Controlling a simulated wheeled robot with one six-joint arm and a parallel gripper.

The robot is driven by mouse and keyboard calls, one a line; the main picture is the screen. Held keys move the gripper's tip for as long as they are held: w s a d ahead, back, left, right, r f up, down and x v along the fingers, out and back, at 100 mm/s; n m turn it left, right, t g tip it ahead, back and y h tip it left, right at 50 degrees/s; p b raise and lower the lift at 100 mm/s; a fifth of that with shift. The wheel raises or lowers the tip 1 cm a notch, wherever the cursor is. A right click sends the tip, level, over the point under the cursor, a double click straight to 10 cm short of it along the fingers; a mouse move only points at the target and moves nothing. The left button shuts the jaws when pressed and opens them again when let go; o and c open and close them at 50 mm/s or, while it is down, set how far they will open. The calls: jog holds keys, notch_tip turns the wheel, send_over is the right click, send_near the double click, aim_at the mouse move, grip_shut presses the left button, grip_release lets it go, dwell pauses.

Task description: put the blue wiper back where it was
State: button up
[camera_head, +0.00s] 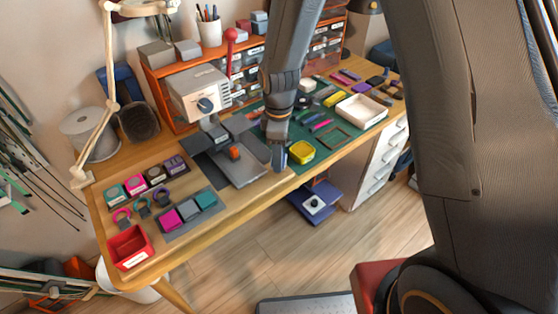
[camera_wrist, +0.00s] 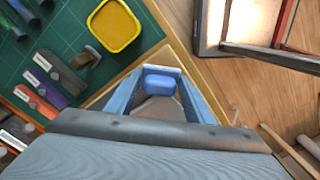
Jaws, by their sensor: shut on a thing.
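The blue wiper (camera_wrist: 160,83) is a small rounded blue block between the fingertips in the wrist view. My gripper (camera_wrist: 160,90) is shut on it. In the head view my gripper (camera_head: 279,158) points down near the front edge of the table, just left of the yellow dish (camera_head: 301,152). The wiper is hard to make out there. In the wrist view the wiper is over the wooden table edge, beside the green mat (camera_wrist: 75,50). Whether it touches the table I cannot tell.
The yellow dish also shows in the wrist view (camera_wrist: 114,25), close to my gripper. Several small tools (camera_wrist: 50,85) lie on the mat. A grey board (camera_head: 240,172) lies left of my gripper. A red tray (camera_head: 130,247) stands at the table's left corner.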

jog(key=shift+f, duration=1.45)
jog(key=shift+f, duration=0.1)
jog(key=o, duration=1)
notch_tip(320, 180, up, 12)
jog(key=shift+r+b, duration=0.15)
jog(key=shift+b, duration=0.85)
jog(key=s+d+m, duration=0.5)
jog(key=s+d+r+m, duration=0.1)
jog(key=s+d+m, duration=0.4)
jog(key=s+d+r+m, duration=0.1)
jog(key=s+d+m, duration=0.4)
jog(key=shift+s+m+t, duration=0.1)
jog(key=shift+m+t, duration=0.2)
jog(key=shift+m, duration=0.1)
